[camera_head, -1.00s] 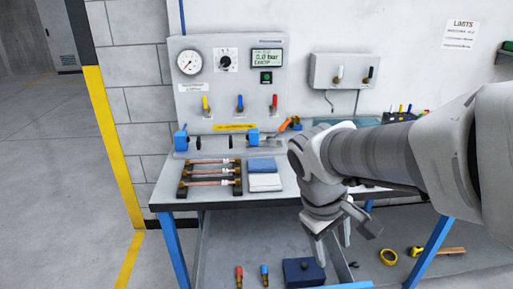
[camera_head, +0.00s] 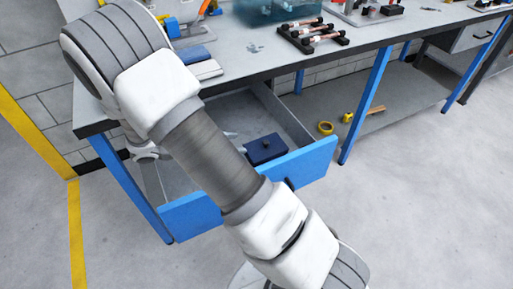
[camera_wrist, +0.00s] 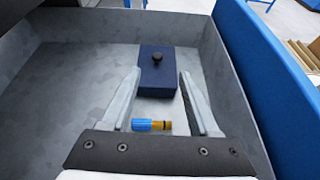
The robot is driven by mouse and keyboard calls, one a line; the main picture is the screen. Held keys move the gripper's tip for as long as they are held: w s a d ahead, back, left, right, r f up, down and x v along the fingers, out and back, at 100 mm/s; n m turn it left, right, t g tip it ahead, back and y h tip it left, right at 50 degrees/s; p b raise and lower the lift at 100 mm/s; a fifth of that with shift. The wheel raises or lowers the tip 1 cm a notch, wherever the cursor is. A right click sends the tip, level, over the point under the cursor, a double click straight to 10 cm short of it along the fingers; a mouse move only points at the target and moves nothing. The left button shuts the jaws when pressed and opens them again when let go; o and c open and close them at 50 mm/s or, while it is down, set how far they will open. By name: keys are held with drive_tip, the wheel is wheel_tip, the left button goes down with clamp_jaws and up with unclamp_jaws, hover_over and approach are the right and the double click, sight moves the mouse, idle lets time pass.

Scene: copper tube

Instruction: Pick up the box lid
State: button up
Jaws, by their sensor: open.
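A dark blue box (camera_head: 262,153) sits inside the open drawer, and its lid (camera_head: 266,143) has a small black knob on top. In the wrist view the lid (camera_wrist: 157,60) with its knob lies ahead of my gripper (camera_wrist: 159,75), near the drawer's far wall. The two pale fingers are spread apart with nothing held between them, and the fingertips appear just short of the box or beside its near part. The gap in height cannot be told. In the head view my arm hides most of the gripper.
A blue-and-brass fitting (camera_wrist: 152,125) lies on the drawer floor between my fingers in view. The grey drawer walls (camera_wrist: 90,25) and blue drawer front (camera_head: 305,165) surround the box. The workbench top (camera_head: 240,50) overhangs behind. Yellow tape (camera_head: 326,128) lies on the lower shelf.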

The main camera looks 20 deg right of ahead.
sight(265, 142)
drive_tip(key=b+x, duration=0.1)
drive_tip(key=x, duration=0.3)
drive_tip(key=b+x, duration=0.1)
drive_tip(key=x, duration=0.3)
drive_tip(key=b+x, duration=0.1)
drive_tip(key=x, duration=0.3)
drive_tip(key=shift+w+f, duration=0.2)
drive_tip(key=shift+w, duration=0.05)
drive_tip(key=shift+a, duration=0.1)
clamp_jaws()
